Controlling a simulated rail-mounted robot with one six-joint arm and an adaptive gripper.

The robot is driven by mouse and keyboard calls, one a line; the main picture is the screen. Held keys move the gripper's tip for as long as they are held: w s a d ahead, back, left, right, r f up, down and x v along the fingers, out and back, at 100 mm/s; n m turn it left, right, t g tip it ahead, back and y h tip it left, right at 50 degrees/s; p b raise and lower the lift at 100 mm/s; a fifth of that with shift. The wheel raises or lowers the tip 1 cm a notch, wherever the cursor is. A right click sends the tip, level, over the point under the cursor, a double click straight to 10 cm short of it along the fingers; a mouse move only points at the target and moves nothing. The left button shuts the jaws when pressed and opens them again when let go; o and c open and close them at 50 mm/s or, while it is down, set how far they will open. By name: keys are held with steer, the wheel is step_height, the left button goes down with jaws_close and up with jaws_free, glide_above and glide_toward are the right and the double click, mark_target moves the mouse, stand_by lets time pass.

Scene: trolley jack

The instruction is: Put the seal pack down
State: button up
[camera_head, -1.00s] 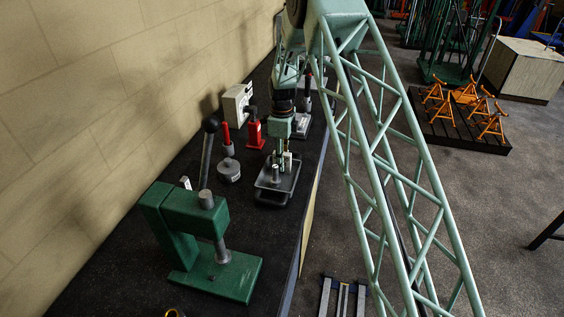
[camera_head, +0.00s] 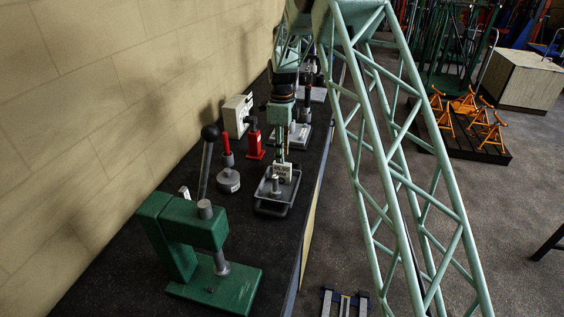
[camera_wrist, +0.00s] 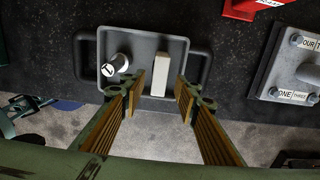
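The seal pack is a small white block. In the wrist view the pack (camera_wrist: 170,62) stands within the outline of a grey tray (camera_wrist: 205,45), right of a short metal cylinder (camera_wrist: 115,66). My gripper (camera_wrist: 159,84) is open, its two fingers spread to either side of the pack with gaps visible. In the head view the labelled pack (camera_head: 283,170) shows at the far side of the tray (camera_head: 271,206), just below my gripper (camera_head: 280,156). Whether the pack's underside touches the tray floor is hidden.
A green press (camera_head: 205,245) stands nearer on the dark bench. A red-handled grey part (camera_head: 228,178) and a red jack (camera_head: 254,142) stand left of the tray. A labelled metal plate (camera_wrist: 298,65) lies to the right in the wrist view. The bench edge is close.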

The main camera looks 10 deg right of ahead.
steer(key=shift+r, duration=1.3)
steer(key=shift+r, duration=0.1)
